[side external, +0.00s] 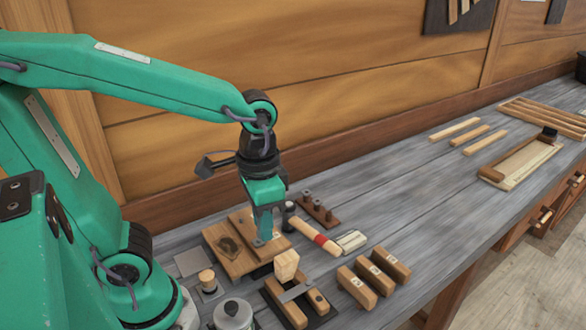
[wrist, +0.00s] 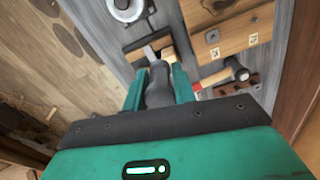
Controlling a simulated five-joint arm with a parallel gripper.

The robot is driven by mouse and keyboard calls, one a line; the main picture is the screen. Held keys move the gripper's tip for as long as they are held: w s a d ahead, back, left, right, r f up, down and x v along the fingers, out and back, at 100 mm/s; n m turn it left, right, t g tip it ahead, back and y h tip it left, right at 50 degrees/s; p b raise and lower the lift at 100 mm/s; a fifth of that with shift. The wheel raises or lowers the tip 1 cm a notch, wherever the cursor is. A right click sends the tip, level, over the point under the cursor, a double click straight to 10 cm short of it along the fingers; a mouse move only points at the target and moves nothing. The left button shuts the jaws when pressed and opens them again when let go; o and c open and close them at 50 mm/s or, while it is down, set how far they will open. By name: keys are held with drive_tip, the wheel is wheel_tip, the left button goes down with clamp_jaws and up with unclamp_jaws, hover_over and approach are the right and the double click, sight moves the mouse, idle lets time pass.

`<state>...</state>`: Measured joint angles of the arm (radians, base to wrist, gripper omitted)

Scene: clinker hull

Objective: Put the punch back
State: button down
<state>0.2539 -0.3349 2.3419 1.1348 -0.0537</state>
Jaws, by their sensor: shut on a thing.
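My gripper (side external: 265,238) is over the bench, pointing down above the right part of the wooden boards. In the wrist view my gripper (wrist: 156,92) has its two green fingers on either side of a dark grey rounded piece, the punch (wrist: 158,82). The fingers are shut on it. In the side view the punch is mostly hidden by the fingers, and its lower end cannot be made out. A brown rack (side external: 318,210) with several dark upright pegs stands behind and to the right of my gripper. The rack is partly visible in the wrist view (wrist: 246,86).
A hammer with a red band (side external: 320,240) lies right of my gripper. Labelled wooden blocks (side external: 375,278) stand front right. A pale canister (side external: 233,315) is nearer.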

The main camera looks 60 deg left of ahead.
drive_tip(key=shift+r, duration=3.5)
idle(0.6)
drive_tip(key=shift+w, duration=0.1)
drive_tip(key=shift+w+a+f, duration=0.2)
drive_tip(key=shift+w+f, duration=0.05)
drive_tip(key=shift+w, duration=0.2)
drive_tip(key=w+a+f+n, duration=0.1)
drive_tip(key=w+a+f, duration=0.3)
drive_tip(key=a, duration=0.1)
drive_tip(key=w+a+f+n, duration=0.2)
drive_tip(key=w+a+f, duration=0.2)
drive_tip(key=w+a, duration=0.1)
drive_tip(key=w+a+f+n, duration=0.1)
drive_tip(key=w+a+f, duration=0.2)
drive_tip(key=w+a, duration=0.1)
drive_tip(key=shift+w+a+f+n, duration=0.4)
drive_tip(key=shift+w, duration=0.05)
drive_tip(key=w+a+f+n, duration=0.1)
drive_tip(key=a+f, duration=0.6)
drive_tip(key=a, duration=0.1)
drive_tip(key=shift+w+a+n, duration=0.25)
drive_tip(key=shift+a+n, duration=0.1)
drive_tip(key=shift+n, duration=0.05)
drive_tip(key=shift+f, duration=0.25)
drive_tip(key=shift+f, duration=2.9)
